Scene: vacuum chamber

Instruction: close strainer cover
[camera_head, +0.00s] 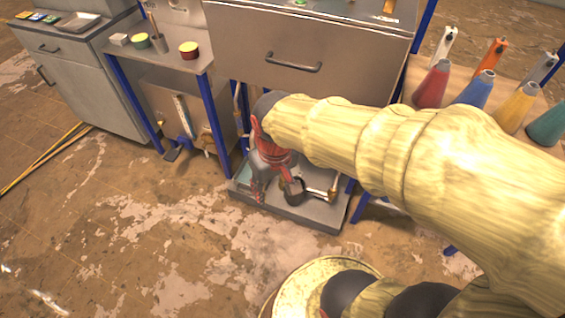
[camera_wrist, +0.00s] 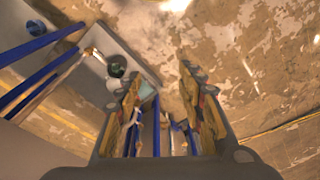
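A dark round fitting (camera_head: 294,190), which looks like the strainer, stands on the low grey platform (camera_head: 300,214) under the drawer cabinet. A short pale pipe (camera_head: 322,193) runs from it to the right. In the wrist view a dark, glossy round opening (camera_wrist: 117,66) shows left of my fingers, with a small grey round piece (camera_wrist: 112,85) close to it that may be the cover. My gripper (camera_head: 268,182) points down just left of the fitting in the head view. Its fingers (camera_wrist: 163,78) are apart, with nothing seen between them. My arm hides part of the platform.
The drawer cabinet (camera_head: 310,50) overhangs the platform. Blue legs (camera_head: 209,110) stand at its left. A side table with coloured cones (camera_head: 475,88) is at the right, partly behind my arm. The floor (camera_head: 130,220) in front is clear.

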